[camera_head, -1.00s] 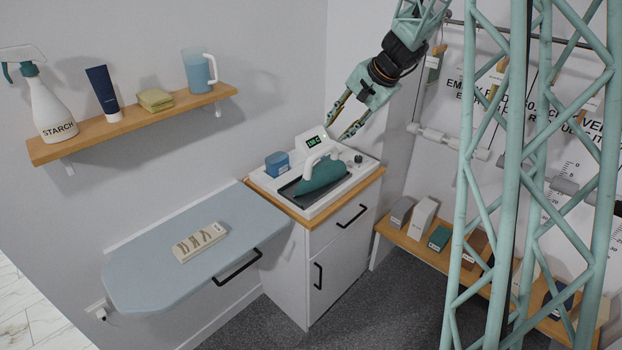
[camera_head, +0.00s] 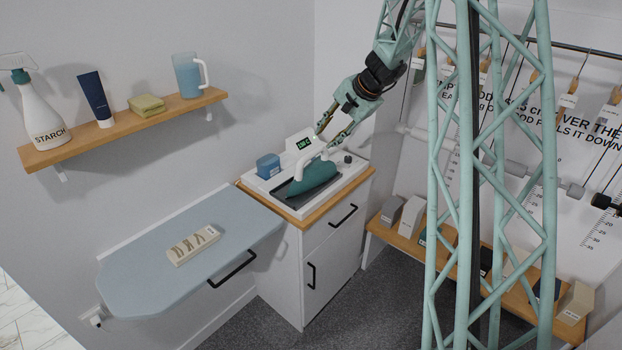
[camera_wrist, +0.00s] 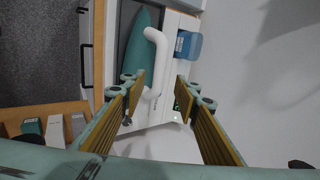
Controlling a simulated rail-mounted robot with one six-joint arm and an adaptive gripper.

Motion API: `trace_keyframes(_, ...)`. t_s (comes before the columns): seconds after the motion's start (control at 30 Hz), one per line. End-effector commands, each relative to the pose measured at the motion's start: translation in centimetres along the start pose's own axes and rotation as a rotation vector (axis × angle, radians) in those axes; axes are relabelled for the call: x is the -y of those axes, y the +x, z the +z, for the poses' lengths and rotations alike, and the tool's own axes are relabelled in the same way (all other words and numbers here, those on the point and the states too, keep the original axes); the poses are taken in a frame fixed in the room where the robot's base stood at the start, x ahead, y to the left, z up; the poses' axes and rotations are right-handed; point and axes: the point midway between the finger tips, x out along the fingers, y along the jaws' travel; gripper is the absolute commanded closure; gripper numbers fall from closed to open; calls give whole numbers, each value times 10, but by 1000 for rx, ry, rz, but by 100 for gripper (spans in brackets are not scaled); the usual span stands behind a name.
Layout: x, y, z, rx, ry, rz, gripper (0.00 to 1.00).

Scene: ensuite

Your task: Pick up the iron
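The iron (camera_head: 316,178) has a teal body and a white handle. It lies on a dark rest plate (camera_head: 290,189) set in the white top of a small cabinet (camera_head: 333,258). My gripper (camera_head: 322,144) is open just above and behind the iron, close to its handle. In the wrist view my gripper (camera_wrist: 160,90) has its two fingers spread wide. The iron's white handle (camera_wrist: 157,48) shows between and just beyond the fingertips, nearer the left finger. I cannot tell whether a finger touches it. Nothing is held.
A blue container (camera_head: 268,167) and a small green-lit display (camera_head: 303,143) stand beside the iron. A wall shelf (camera_head: 130,130) holds several items. A low bench (camera_head: 390,236) is at right.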

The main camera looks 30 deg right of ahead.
Motion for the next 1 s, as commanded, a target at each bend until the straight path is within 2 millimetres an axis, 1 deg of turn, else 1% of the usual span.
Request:
trace_keyframes(0.17,0,14,1,2,1,1,71)
trace_keyframes(0.7,0,72,1,2,1,1,71)
trace_keyframes(0.83,0,80,1,1,0,0,71)
trace_keyframes(1.0,0,83,1,0,0,0,71)
